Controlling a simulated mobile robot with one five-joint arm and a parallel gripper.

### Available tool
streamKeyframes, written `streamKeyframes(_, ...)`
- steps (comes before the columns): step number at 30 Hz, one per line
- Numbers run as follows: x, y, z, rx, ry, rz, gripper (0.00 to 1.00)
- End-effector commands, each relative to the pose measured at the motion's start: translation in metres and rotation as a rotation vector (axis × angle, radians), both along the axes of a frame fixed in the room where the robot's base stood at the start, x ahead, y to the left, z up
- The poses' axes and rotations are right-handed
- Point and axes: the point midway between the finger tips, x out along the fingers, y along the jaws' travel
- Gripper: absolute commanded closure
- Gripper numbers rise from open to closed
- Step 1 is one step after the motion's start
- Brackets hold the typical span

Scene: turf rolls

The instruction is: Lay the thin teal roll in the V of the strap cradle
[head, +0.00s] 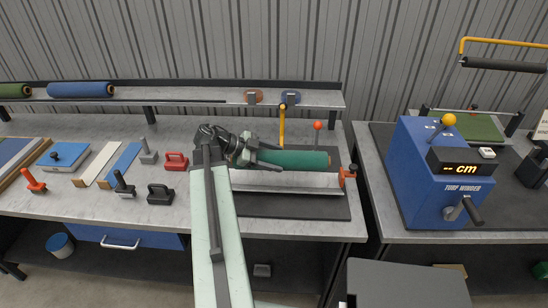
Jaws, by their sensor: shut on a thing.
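The teal roll (300,160) is in the head view, right of centre, lying roughly level from left to right. My gripper (258,155) is shut on its left end. A pale trough-like piece (290,180) on a dark mat runs just below and in front of the roll, with an orange clamp-like part (347,176) at its right end; it looks like the strap cradle. The roll appears over or at the back of this piece. I cannot tell whether they touch, and the V itself is not clearly visible. My arm hides the left end of the piece.
A yellow post (282,125) and a red-knobbed lever (318,132) stand just behind the roll. A shelf (190,97) runs along the back, with a blue roll (80,89) on it. Hand tools lie on the left bench. A blue turf winder (425,170) stands right, across a gap.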

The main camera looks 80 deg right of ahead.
Motion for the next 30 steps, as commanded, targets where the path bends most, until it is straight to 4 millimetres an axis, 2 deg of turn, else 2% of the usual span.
streamKeyframes(1,0.0,0.0,-0.011,-0.001,0.001,0.001,0.98)
streamKeyframes(16,0.001,0.0,-0.067,0.0,0.002,0.002,0.98)
streamKeyframes(21,0.001,0.0,-0.076,0.0,0.002,0.002,0.98)
streamKeyframes(29,0.001,0.0,-0.075,0.0,0.002,0.002,0.98)
streamKeyframes(30,0.001,0.0,-0.075,0.0,0.001,0.002,0.3)
